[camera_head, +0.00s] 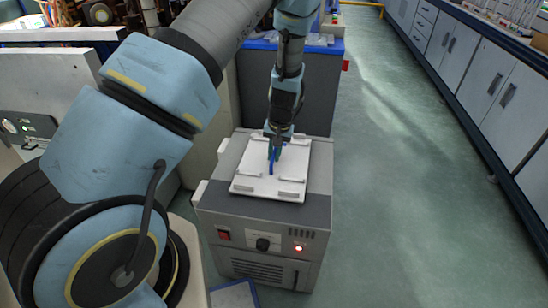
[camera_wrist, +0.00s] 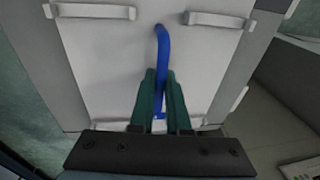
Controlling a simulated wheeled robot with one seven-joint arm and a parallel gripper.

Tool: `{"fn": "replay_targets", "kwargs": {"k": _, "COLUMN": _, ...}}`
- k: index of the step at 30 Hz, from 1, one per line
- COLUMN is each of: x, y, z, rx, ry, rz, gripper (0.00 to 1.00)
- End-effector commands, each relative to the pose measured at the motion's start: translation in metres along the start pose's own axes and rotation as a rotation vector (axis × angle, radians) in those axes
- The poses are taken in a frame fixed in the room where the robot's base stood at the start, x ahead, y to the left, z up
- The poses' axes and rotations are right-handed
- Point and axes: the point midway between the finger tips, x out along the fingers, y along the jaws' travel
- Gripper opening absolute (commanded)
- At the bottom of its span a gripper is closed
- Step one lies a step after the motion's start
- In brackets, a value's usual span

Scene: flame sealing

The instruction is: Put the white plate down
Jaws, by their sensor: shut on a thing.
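The white plate (camera_head: 250,187) is over the top of a grey box-shaped machine (camera_head: 265,243) in the head view. It looks flat and lined up with the top; I cannot tell whether it rests there or hangs slightly above. A bent blue handle (camera_head: 271,166) rises from its middle. My gripper (camera_head: 275,152) is above the plate, pointing down, shut on the blue handle. In the wrist view, the green fingertips (camera_wrist: 161,78) close around the blue handle (camera_wrist: 163,48), with the plate (camera_wrist: 105,65) behind them. The fingers hide part of the handle.
The machine's front has a red switch (camera_head: 223,235), a black knob (camera_head: 262,244) and a lit red lamp (camera_head: 298,248). A blue-topped cabinet (camera_head: 325,85) stands behind. Open floor (camera_head: 400,200) lies to the right, before a row of drawers (camera_head: 480,75).

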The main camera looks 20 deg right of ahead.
Motion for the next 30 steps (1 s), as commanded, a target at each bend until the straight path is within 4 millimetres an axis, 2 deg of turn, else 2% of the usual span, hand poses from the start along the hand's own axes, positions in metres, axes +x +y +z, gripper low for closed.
{"fn": "replay_targets", "kwargs": {"k": 3, "x": 0.0116, "y": 0.0014, "z": 0.0010, "rx": -0.001, "ry": 0.000, "rz": 0.000, "gripper": 0.00}}
{"fn": "replay_targets", "kwargs": {"k": 13, "x": 0.0148, "y": 0.0020, "z": 0.0011, "rx": 0.000, "ry": 0.001, "rz": 0.000, "gripper": 0.00}}
{"fn": "replay_targets", "kwargs": {"k": 14, "x": 0.0148, "y": 0.0020, "z": 0.0016, "rx": 0.000, "ry": 0.000, "rz": 0.000, "gripper": 0.17}}
{"fn": "replay_targets", "kwargs": {"k": 21, "x": 0.0143, "y": 0.0019, "z": 0.0016, "rx": 0.000, "ry": 0.000, "rz": 0.000, "gripper": 0.44}}
{"fn": "replay_targets", "kwargs": {"k": 30, "x": 0.0111, "y": 0.0016, "z": 0.0011, "rx": 0.000, "ry": 0.000, "rz": 0.000, "gripper": 0.44}}
